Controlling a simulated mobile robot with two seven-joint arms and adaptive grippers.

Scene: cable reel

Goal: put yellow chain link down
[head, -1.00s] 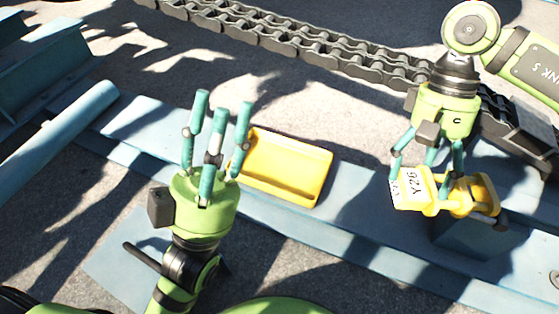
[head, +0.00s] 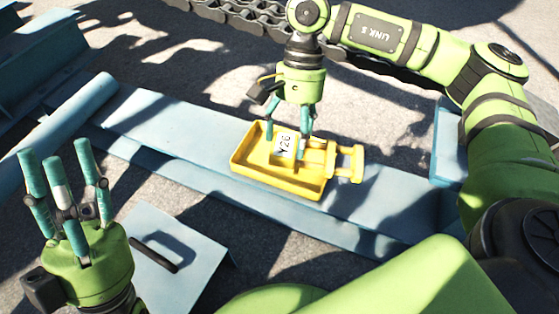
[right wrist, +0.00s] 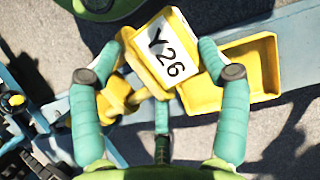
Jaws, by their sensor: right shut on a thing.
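The yellow chain link (head: 316,150) carries a white label reading Y26. My right gripper (head: 289,132) is shut on it, its fingers around the labelled end. In the head view the link overlaps the yellow tray (head: 247,167) and sticks out past its right side. In the right wrist view the link (right wrist: 150,72) is between the fingers of my right gripper (right wrist: 160,85), with the tray (right wrist: 262,62) behind it to the right. I cannot tell whether the link touches the tray. My left gripper (head: 63,178) is open and empty at the left, fingers up.
The tray sits on a long blue beam (head: 180,135). A dark drag chain (head: 240,18) runs along the back. Blue steel pieces (head: 40,60) lie at the left, and a blue plate with a dark handle (head: 160,250) is in front. Much of the beam is bare.

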